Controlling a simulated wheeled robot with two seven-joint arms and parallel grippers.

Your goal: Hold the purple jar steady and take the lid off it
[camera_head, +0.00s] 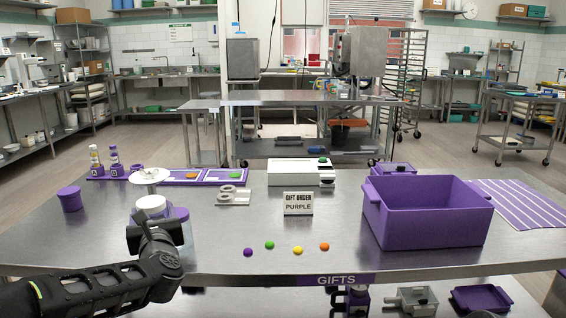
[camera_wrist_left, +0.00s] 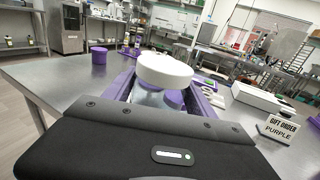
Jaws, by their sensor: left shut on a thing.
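My left gripper (camera_head: 155,226) is around a clear jar with a white lid (camera_head: 151,204) near the table's front left and is shut on it. In the left wrist view the white lid (camera_wrist_left: 165,70) sits on top of the clear jar body (camera_wrist_left: 148,97), which stands upright. A purple round top (camera_head: 181,214) shows just behind and to the right of the held jar; its lower part is mostly hidden. A separate purple cylinder (camera_head: 70,198) stands farther left, apart from the gripper. My right gripper is not in view.
A white round plate (camera_head: 149,175) stands behind the held jar. A purple bin (camera_head: 425,228) is on the right, and a sign reading GIFT ORDER PURPLE (camera_head: 298,203) stands mid-table. Several small coloured gummies lie near the front edge. The table between the held jar and sign is mostly clear.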

